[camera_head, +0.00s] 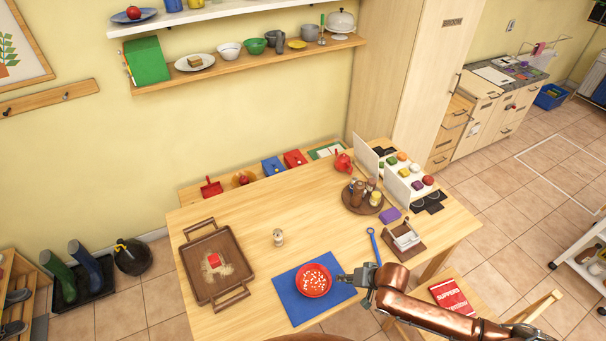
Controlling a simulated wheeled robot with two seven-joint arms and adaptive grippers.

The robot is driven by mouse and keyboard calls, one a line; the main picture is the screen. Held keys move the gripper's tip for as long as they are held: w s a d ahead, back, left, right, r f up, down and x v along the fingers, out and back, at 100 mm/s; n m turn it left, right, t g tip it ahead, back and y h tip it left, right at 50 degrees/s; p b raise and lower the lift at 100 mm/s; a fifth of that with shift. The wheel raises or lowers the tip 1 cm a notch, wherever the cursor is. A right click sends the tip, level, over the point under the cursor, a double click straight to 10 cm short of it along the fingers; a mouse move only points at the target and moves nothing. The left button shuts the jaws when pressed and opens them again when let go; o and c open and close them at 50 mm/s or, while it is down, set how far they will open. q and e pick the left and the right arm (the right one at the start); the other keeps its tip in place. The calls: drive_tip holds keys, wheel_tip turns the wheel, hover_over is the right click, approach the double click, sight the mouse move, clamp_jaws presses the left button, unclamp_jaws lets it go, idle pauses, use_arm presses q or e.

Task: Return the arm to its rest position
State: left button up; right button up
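My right arm comes in from the lower right, copper-coloured. Its grey gripper (347,279) is over the right edge of the blue mat (287,300), just right of a red bowl (313,280) with pale bits in it. At this size I cannot tell whether the fingers are open or shut, or whether they touch the bowl. No object shows clearly between them. My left gripper is not in view.
A brown tray (186,262) with a red block stands at the table's left. A shaker (278,238), a blue spoon (374,243), a round tray of jars (352,207) and a napkin holder (405,237) are nearby. A chair with a red book (453,299) stands beside the arm.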

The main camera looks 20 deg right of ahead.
drive_tip(key=s+r+n+g+h, duration=0.25)
drive_tip(key=s+n+h, duration=0.2)
drive_tip(key=s, duration=1.15)
wheel_tip(320, 180, down, 32)
drive_tip(key=n+g+y+b, duration=0.1)
drive_tip(key=n+b, duration=0.1)
drive_tip(key=b, duration=0.3)
drive_tip(key=s+f+b, duration=0.2)
drive_tip(key=s+f, duration=0.8)
drive_tip(key=f, duration=0.2)
drive_tip(key=s+f+g+b, duration=0.1)
drive_tip(key=s+f+b, duration=0.2)
drive_tip(key=s+f, duration=0.7)
wheel_tip(320, 180, down, 3)
drive_tip(key=shift+s+a+f, duration=0.15)
drive_tip(key=shift+a, duration=0.2)
